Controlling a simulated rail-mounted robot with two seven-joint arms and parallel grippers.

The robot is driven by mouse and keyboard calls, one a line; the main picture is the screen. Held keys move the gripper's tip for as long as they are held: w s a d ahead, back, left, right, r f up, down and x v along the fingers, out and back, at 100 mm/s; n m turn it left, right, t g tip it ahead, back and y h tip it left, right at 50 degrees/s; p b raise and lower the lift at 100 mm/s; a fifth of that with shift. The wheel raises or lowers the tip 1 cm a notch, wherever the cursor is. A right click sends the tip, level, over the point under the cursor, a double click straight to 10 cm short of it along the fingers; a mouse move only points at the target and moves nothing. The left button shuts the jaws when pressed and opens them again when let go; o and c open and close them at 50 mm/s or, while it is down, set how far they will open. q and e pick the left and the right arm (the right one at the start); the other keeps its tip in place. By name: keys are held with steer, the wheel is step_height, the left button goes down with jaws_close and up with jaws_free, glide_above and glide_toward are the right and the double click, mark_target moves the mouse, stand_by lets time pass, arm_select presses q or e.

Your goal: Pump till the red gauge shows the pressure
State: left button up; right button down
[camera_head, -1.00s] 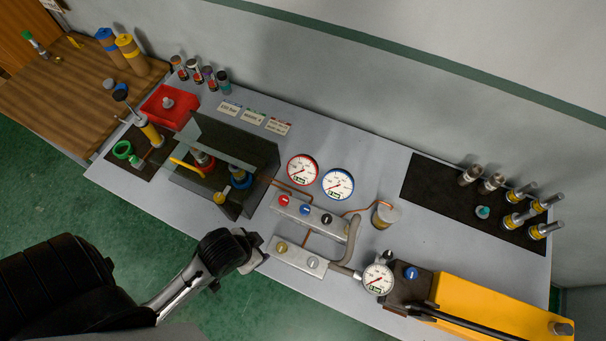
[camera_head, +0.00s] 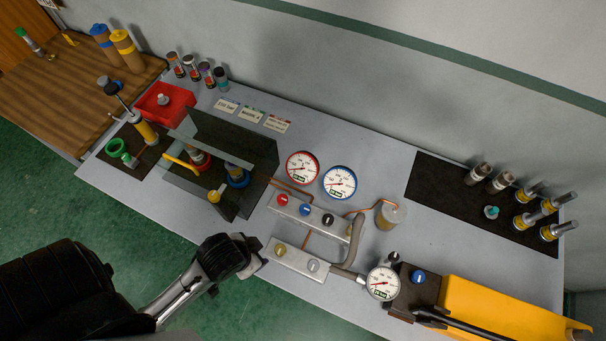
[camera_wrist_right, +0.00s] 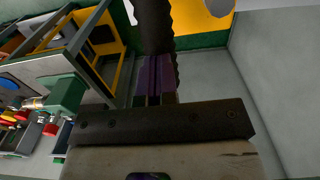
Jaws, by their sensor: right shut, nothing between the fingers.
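The red-rimmed gauge (camera_head: 302,167) stands behind the valve blocks, left of a blue-rimmed gauge (camera_head: 340,182); its needle is too small to read exactly. The yellow pump (camera_head: 500,305) lies at the front right, with a black lever (camera_head: 470,327) along its front side. A white gauge (camera_head: 383,282) sits at the pump's left end. My left gripper (camera_head: 257,262) is in front of the bench edge, left of the lower valve block; its finger opening is unclear. My right gripper (camera_wrist_right: 153,90) shows only in its wrist view, shut and empty.
The upper valve block (camera_head: 315,215) has red, blue and black knobs; the lower block (camera_head: 300,261) has yellow and grey ones. A dark guard box (camera_head: 235,150) stands at left. Several metal fittings stand on a black mat (camera_head: 440,185) at right.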

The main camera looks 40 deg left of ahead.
steer(key=shift+f, duration=0.1)
steer(key=shift+f+b, duration=0.2)
steer(key=shift+b, duration=0.1)
steer(key=shift+d+f+b, duration=0.1)
steer(key=shift+f+b, duration=0.5)
steer(key=shift+f, duration=0.05)
steer(key=f, duration=0.1)
steer(key=b, duration=0.1)
steer(key=f+b, duration=0.1)
steer(key=shift+w+d+f, duration=0.15)
steer(key=shift+d+f, duration=0.1)
steer(key=shift+f, duration=0.05)
steer(key=shift+f+b, duration=0.15)
steer(key=shift+b, duration=0.15)
